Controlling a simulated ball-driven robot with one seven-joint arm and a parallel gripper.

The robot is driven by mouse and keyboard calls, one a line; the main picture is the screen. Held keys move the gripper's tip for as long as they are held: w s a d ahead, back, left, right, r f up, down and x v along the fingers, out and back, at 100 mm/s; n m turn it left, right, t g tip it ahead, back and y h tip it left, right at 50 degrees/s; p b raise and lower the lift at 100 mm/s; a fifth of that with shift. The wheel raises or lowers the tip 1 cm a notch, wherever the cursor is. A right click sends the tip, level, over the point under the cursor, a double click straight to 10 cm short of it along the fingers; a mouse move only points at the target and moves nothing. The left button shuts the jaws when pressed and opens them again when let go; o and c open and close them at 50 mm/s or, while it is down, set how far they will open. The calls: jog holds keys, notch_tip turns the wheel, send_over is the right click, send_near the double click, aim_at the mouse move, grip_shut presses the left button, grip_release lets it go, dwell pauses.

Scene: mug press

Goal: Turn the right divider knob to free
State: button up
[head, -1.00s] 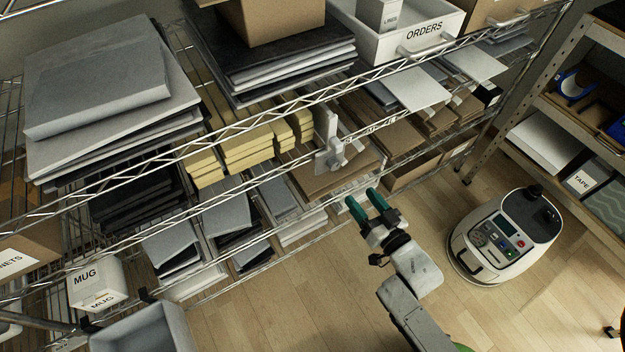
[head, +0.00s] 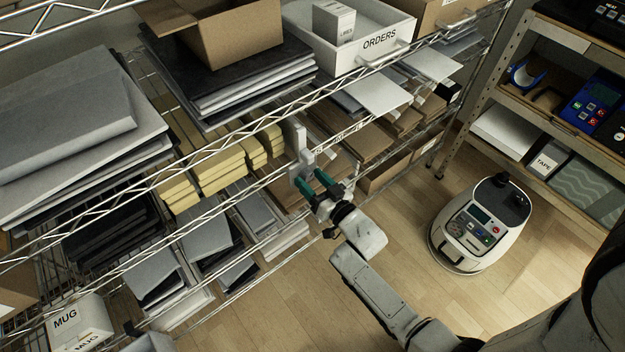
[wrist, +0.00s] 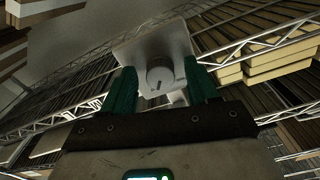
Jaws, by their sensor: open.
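The right divider is a pale upright plate (head: 299,143) on the wire shelf, with a light grey knob (head: 307,159) at its front. In the wrist view the round knob (wrist: 159,75) shows a dark slot or mark, with the pale divider plate (wrist: 150,48) behind it. My gripper (head: 313,180) is open, its two green fingers pointing at the knob. In the wrist view the fingers of my gripper (wrist: 162,88) stand to the left and right of the knob, with gaps visible. Whether the fingertips reach fully around it I cannot tell.
Wire shelf rails (head: 225,183) run close along the divider. Yellow stacks (head: 222,172) lie left of it and brown cardboard sheets (head: 352,138) right of it. A white ORDERS tray (head: 358,50) sits above. A wheeled white machine (head: 482,225) stands on the open wooden floor.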

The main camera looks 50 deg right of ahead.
jog(key=shift+c, duration=0.3)
jog(key=c, duration=1)
jog(key=shift+f+n+b, duration=0.1)
jog(key=shift+n+b, duration=0.2)
jog(key=shift+n, duration=0.1)
jog(key=n+b, duration=0.3)
jog(key=n, duration=0.2)
jog(key=shift+d+f+n+b, duration=0.1)
jog(key=shift+n+b, duration=0.2)
jog(key=shift+b, duration=0.05)
jog(key=n+b, duration=0.3)
jog(key=n, duration=0.2)
jog(key=shift+r+n+b, duration=0.2)
jog(key=shift+n+b, duration=0.4)
jog(key=shift+n, duration=0.6)
